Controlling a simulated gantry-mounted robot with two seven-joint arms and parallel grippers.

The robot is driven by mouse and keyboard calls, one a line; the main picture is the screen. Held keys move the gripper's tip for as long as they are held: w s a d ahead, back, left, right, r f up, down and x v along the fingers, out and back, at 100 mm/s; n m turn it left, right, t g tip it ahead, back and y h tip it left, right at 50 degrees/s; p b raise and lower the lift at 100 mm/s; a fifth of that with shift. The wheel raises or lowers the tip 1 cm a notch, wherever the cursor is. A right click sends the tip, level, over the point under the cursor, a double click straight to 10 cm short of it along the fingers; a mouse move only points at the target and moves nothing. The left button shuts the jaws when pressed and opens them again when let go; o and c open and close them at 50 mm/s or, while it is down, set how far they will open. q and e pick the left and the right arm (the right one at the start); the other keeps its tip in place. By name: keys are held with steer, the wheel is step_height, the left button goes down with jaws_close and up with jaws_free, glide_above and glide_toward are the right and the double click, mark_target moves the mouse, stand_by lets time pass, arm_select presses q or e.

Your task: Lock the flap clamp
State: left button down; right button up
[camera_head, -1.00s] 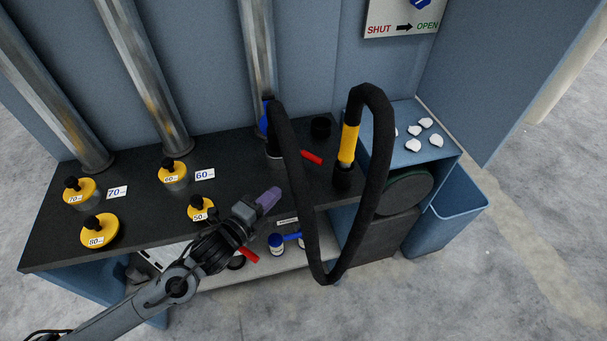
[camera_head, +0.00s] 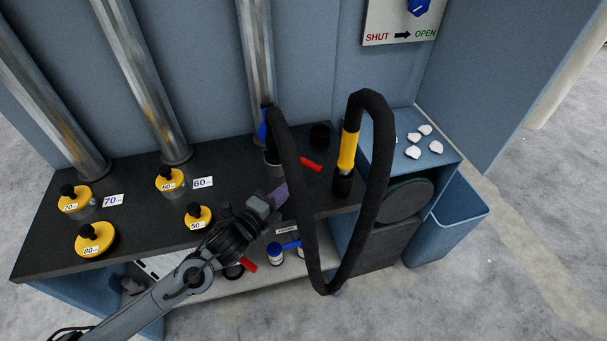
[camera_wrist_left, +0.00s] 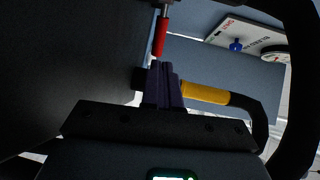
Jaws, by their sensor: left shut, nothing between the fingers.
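A red handle (camera_head: 311,164), which I take to be the flap clamp's lever, lies low over the dark bench beside the foot of the right-hand metal pipe (camera_head: 257,60). It points right and slightly toward the front. In the left wrist view the red handle (camera_wrist_left: 160,37) stands just beyond my fingertips, with a visible gap. My left gripper (camera_head: 280,194) has purple fingers, shut and empty, left of the black hose (camera_head: 309,235). The fingers also show in the wrist view (camera_wrist_left: 163,86). The clamp's body is mostly hidden by the hose. My right gripper is not in view.
The hose loops up close to my left gripper, with a yellow grip (camera_head: 348,148). A shelf below holds bottles (camera_head: 275,254) and another red handle (camera_head: 247,265). A SHUT/OPEN sign (camera_head: 400,30) hangs behind.

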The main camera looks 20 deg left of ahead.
mark_target(310, 167)
arm_select(q)
steer(key=b+x, duration=0.1)
steer(key=x, duration=0.8)
steer(key=shift+b, duration=0.35)
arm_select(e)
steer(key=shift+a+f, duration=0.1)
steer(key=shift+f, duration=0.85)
arm_select(q)
steer(key=shift+d, duration=0.1)
